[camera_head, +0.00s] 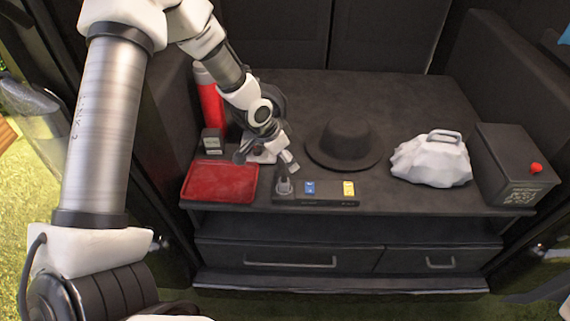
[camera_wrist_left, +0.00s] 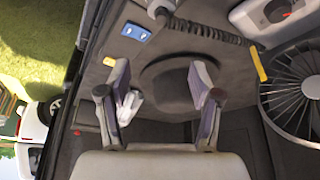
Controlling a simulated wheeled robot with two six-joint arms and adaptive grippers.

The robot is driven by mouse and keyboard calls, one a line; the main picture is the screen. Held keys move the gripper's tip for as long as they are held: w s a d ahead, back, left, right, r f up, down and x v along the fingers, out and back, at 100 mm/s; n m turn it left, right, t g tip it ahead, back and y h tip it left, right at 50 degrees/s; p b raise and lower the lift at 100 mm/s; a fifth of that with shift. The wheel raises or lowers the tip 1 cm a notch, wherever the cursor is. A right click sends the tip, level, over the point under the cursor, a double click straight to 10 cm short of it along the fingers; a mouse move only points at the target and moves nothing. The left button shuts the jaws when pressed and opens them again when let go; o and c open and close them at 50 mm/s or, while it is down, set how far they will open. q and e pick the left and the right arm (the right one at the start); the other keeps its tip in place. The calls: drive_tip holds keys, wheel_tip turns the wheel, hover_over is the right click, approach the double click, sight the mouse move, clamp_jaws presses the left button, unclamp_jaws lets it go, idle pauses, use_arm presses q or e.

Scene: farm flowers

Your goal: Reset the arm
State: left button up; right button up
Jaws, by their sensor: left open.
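My left arm comes in from the left in the head view and reaches over the dark shelf top (camera_head: 390,90). My left gripper (camera_head: 267,158) is low above it, behind the red tray (camera_head: 222,183) and left of the black hat (camera_head: 346,142). In the left wrist view the two fingers of the left gripper (camera_wrist_left: 160,70) are spread apart with nothing held between them. A dark round shape (camera_wrist_left: 178,72), which looks like the hat, shows beyond the fingers. My right gripper is not in view.
A red cylinder (camera_head: 210,97) and small dark box (camera_head: 212,141) stand by the arm. A black strip (camera_head: 330,198) has blue and yellow pieces. A white lumpy object (camera_head: 432,160) and black box (camera_head: 505,165) stand right. The back middle of the shelf is clear.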

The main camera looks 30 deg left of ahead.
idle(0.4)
use_arm(q)
drive_tip(key=s+d+f+n+g, duration=0.2)
drive_tip(key=s+d+f, duration=0.4)
drive_tip(key=s+f, duration=0.25)
drive_tip(key=s+d+f+n+g+y, duration=0.1)
drive_tip(key=s+f, duration=0.3)
drive_tip(key=s, duration=0.6)
drive_tip(key=s+d+f+n+g+y, duration=0.1)
drive_tip(key=s+f, duration=0.4)
drive_tip(key=s, duration=0.5)
drive_tip(key=shift+d+n, duration=0.15)
drive_tip(key=shift+n, duration=0.55)
